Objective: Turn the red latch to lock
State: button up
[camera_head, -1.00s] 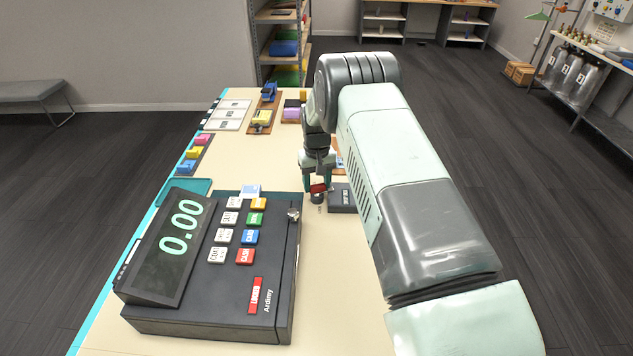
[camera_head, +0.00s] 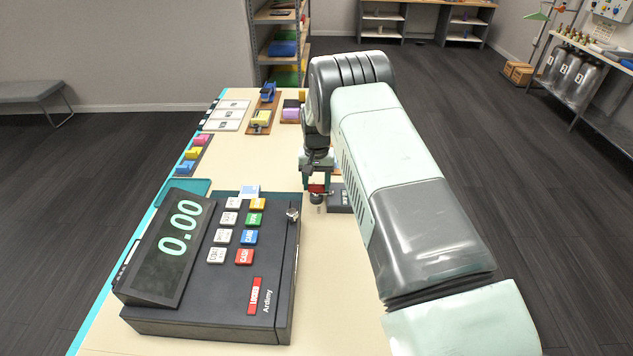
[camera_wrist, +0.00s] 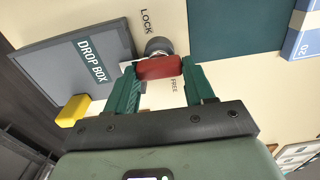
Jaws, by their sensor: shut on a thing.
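The red latch (camera_wrist: 159,68) is a short red bar at a round grey base (camera_wrist: 158,46) on the cream tabletop. In the wrist view the printed word LOCK (camera_wrist: 146,21) is above the base and FREE (camera_wrist: 174,86) is below the bar. My gripper (camera_wrist: 158,72) has its teal fingers on both ends of the bar and is shut on it. In the head view the latch (camera_head: 316,189) is between the fingertips, low over the table. Which word the latch points at is hard to tell.
A grey drop box (camera_wrist: 80,58) stands close beside the latch. A yellow block (camera_wrist: 73,110) is near it. The dark cash register (camera_head: 215,265) fills the front left. A blue-and-white box (camera_wrist: 303,30) is at the wrist view's upper right.

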jog(key=o, duration=1)
jog(key=shift+o, duration=0.2)
notch_tip(320, 180, up, 11)
